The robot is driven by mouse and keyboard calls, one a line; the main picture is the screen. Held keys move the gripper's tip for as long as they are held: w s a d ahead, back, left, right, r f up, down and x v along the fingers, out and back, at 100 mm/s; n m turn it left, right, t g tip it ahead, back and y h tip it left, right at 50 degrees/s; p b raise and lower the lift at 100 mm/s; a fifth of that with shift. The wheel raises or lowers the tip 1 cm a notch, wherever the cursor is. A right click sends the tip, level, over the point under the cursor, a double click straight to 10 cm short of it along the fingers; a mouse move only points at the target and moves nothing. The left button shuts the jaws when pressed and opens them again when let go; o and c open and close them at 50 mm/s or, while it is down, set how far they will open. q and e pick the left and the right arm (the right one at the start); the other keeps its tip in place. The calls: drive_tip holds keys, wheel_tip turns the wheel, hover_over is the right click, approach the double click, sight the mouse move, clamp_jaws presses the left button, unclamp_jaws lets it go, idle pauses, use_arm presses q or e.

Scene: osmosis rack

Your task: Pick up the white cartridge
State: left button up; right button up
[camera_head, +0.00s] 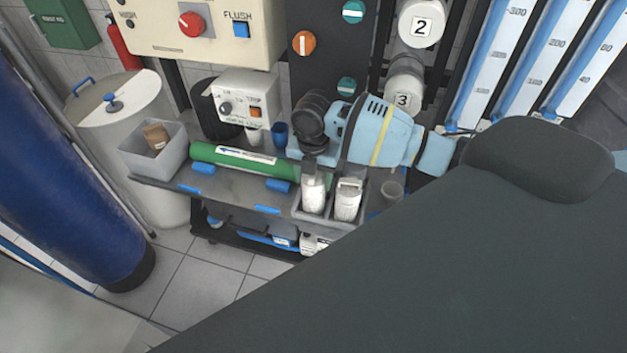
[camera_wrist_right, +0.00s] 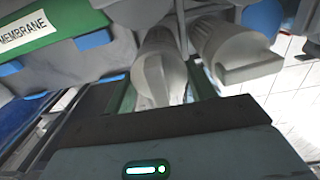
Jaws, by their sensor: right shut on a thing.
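Two white cartridges stand side by side at the grey two-compartment holder (camera_head: 299,213) on the bench. My right gripper (camera_head: 311,176) comes down from above in the head view and is shut on the left white cartridge (camera_head: 314,198). In the right wrist view that cartridge (camera_wrist_right: 160,68) sits between the fingers of the gripper (camera_wrist_right: 162,95). I cannot tell whether its base touches the holder floor. The other white cartridge (camera_head: 347,200) is upright beside it, and it also shows in the right wrist view (camera_wrist_right: 236,48). My left gripper is not in view.
A green membrane tube (camera_head: 232,160) lies left of the holder. A grey bin (camera_head: 160,160) with a brown item stands at the bench's left end. A control panel (camera_head: 195,28) is above. A blue tank (camera_head: 50,160) is left.

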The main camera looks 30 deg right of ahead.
drive_tip(key=shift+r, duration=0.45)
wheel_tip(320, 180, up, 2)
drive_tip(key=shift+r, duration=0.2)
drive_tip(key=s+a+r, duration=0.1)
drive_tip(key=s+a, duration=0.8)
drive_tip(key=s, duration=0.4)
drive_tip(key=shift+p, duration=0.4)
drive_tip(key=shift+a+r, duration=0.1)
drive_tip(key=shift+r, duration=0.05)
